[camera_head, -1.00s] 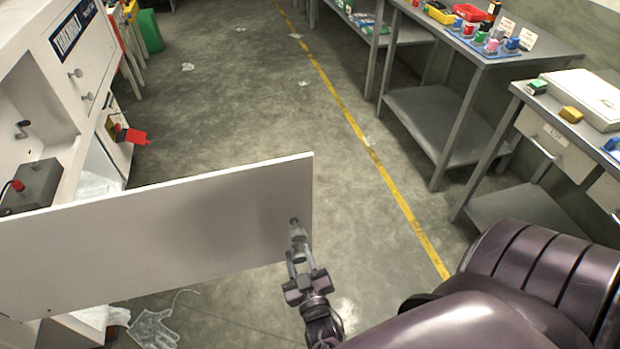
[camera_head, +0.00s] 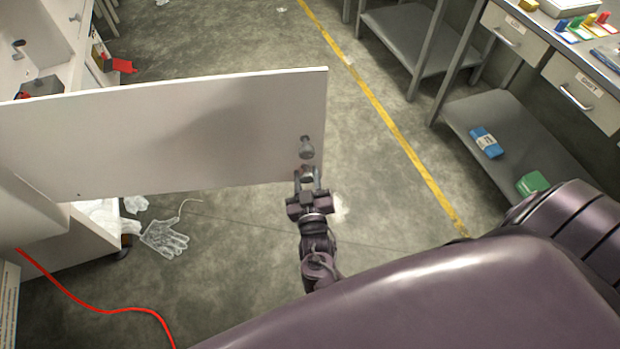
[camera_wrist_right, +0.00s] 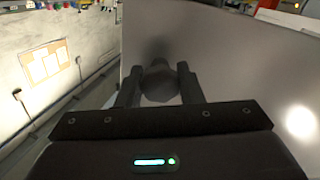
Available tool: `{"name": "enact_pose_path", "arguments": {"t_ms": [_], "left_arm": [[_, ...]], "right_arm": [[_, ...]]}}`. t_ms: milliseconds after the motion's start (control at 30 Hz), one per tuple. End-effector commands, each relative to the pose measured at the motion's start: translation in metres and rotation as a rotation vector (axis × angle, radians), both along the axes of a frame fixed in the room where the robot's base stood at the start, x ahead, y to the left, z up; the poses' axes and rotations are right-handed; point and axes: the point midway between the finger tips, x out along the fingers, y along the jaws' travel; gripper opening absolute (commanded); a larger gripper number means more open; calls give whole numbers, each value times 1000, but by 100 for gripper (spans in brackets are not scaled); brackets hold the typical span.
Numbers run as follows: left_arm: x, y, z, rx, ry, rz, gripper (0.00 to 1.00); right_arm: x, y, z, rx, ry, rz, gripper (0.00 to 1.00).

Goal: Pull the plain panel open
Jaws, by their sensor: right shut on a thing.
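The plain white panel (camera_head: 220,120) is swung wide out from the white cabinet (camera_head: 50,230) on the left in the head view. A grey knob (camera_head: 307,148) sits near the panel's free right edge. My right gripper (camera_head: 307,176) is at the front of the panel, its two fingers shut on the knob. In the right wrist view the dark rounded knob (camera_wrist_right: 160,82) sits between the fingers, with the panel (camera_wrist_right: 240,75) behind and to the right. My left gripper is not in view.
A clear glove (camera_head: 164,238) lies on the floor below the panel. A red cable (camera_head: 95,304) runs across the lower left. Grey benches with drawers (camera_head: 580,95) stand at the right. The floor beyond the panel, along the yellow line (camera_head: 385,118), is mostly clear.

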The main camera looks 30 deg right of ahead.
Motion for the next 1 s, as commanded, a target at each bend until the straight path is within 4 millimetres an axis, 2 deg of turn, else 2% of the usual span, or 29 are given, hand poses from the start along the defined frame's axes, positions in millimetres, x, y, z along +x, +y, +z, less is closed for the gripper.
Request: {"name": "enact_pose_path", "arguments": {"t_ms": [267,300,433,767,1000], "left_arm": [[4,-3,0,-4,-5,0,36],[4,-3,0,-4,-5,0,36],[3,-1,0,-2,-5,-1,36],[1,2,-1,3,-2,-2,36],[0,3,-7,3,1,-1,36]], "right_arm": [[0,-1,1,1,-4,-3,0],[0,-1,1,1,-3,-3,39],[0,0,1,1,-3,-2,55],[-4,1,0,2,-1,0,55],[-38,14,-2,3,1,-1,55]]}}
